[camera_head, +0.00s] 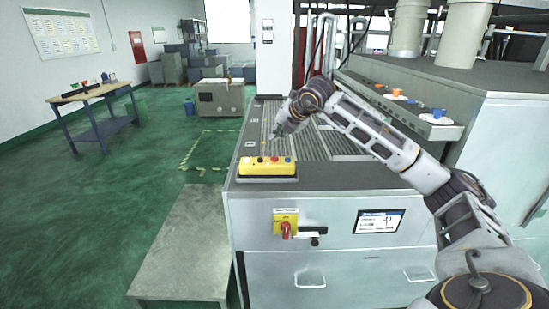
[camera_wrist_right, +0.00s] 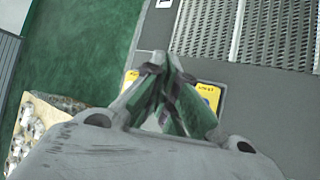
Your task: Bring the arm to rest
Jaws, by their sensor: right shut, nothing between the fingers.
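My right arm (camera_head: 375,135) comes in from the lower right in the head view and reaches over the grey machine top. My right gripper (camera_head: 280,130) is above the machine's left side, behind the yellow control box (camera_head: 267,167). In the right wrist view my right gripper (camera_wrist_right: 168,65) has its fingers together, with nothing between them. The yellow control box (camera_wrist_right: 209,95) shows partly behind the fingers there. I cannot tell the exact gap between gripper and machine top. My left gripper is not in view.
The grey machine (camera_head: 330,220) has a slatted top, a red switch (camera_head: 286,229) and drawers. A low metal platform (camera_head: 185,245) stands at its left. A shelf (camera_head: 415,118) with small orange and blue items runs along the right. A workbench (camera_head: 95,95) stands far left; green floor between is open.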

